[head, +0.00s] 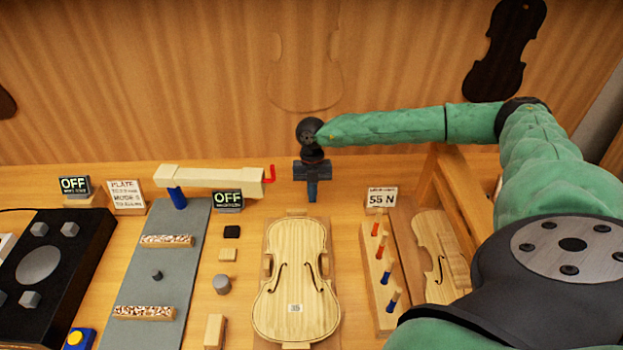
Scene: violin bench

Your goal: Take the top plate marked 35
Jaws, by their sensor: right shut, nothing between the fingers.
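A pale violin top plate (296,270) with two dark f-holes lies in the middle of the bench, on a brown board (271,232) with small wooden blocks around it. A small white label (295,308) on its lower part seems to read 35. My right gripper (312,198) is shut and empty, pointing down just beyond the plate's upper end and apart from it. My left gripper is not in view.
A second violin plate (434,245) lies at right beside a peg block (381,270) and a "55 N" sign (381,197). Left are a grey mat (175,265) with two speckled bars, a wooden arm (215,179), OFF displays and a black device (50,275).

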